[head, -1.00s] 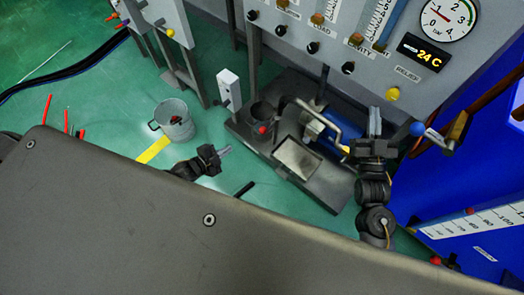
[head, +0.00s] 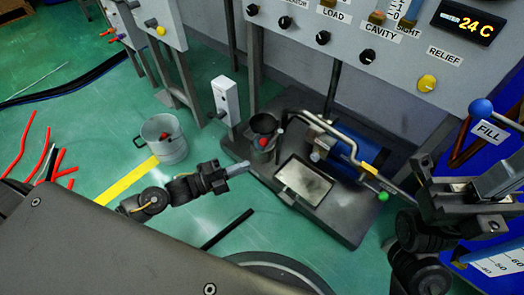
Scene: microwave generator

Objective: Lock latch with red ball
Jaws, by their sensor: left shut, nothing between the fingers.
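The red ball (head: 263,142) sits at the front of a small dark cup (head: 264,123) on the dark base plate, near the plate's left corner. The latch part that carries the ball is too small to make out. My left gripper (head: 237,169) is shut and empty, its fingertips pointing right at the plate's left edge, below and left of the red ball and apart from it. My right gripper (head: 497,178) is at the right edge of the head view, far from the ball; whether its fingers are apart is unclear.
A bent metal handle with a green tip (head: 383,197) spans a blue cylinder (head: 338,150). A square metal plate (head: 303,182) lies before it. A white post (head: 226,101) stands behind the cup. A bucket (head: 172,150) and red rods (head: 46,160) are left. A blue-knobbed lever (head: 481,109) is right.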

